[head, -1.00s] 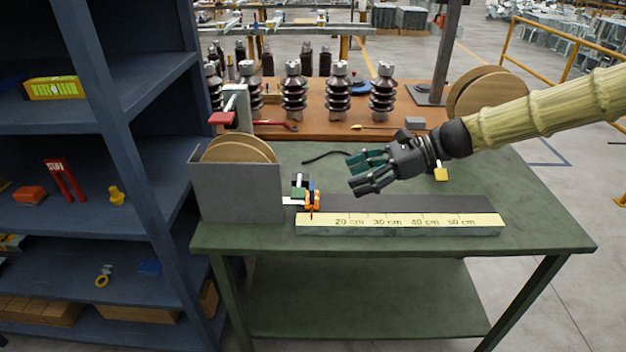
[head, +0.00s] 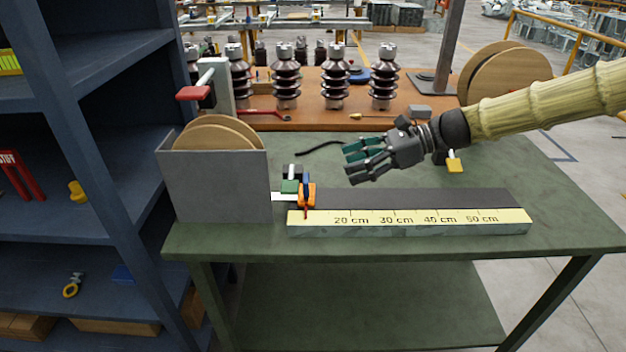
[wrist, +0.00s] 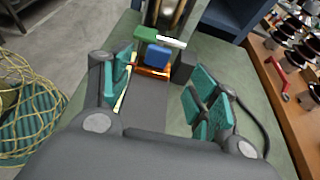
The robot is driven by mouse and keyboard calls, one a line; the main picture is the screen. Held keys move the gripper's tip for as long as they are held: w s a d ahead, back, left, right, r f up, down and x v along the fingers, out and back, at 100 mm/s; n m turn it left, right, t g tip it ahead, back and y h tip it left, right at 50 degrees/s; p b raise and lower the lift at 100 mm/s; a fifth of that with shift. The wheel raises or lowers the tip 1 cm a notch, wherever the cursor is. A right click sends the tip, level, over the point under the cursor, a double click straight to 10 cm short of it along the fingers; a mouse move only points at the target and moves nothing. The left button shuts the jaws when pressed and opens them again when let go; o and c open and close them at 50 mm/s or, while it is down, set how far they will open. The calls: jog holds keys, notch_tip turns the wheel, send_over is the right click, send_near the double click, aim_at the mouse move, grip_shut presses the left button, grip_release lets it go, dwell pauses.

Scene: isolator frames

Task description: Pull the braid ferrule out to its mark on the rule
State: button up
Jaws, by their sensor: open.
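The ferrule appears as a small orange block (head: 307,195) with a blue part (wrist: 157,55), at the left end of the rule (head: 410,221). The orange part also shows in the wrist view (wrist: 152,72). A white strip (head: 283,197), which may be the braid, runs from it to the grey box. A green block (head: 290,186) stands beside it. My gripper (head: 352,164) is open and empty, above the bench and to the right of the ferrule. In the wrist view the ferrule lies ahead, between and beyond the fingers.
A grey box (head: 215,187) with wooden reel discs (head: 215,135) stands left of the rule. A dark strip (head: 420,198) lies behind the rule. Ribbed insulators (head: 335,85) stand on the rear bench. A blue shelf (head: 100,45) is at the left. The green bench (head: 570,225) is clear at right.

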aim_at(312, 192)
jog(key=x, duration=1)
jog(key=shift+a, duration=0.3)
jog(key=shift+c, duration=0.4)
grip_shut()
jog(key=shift+d, duration=0.1)
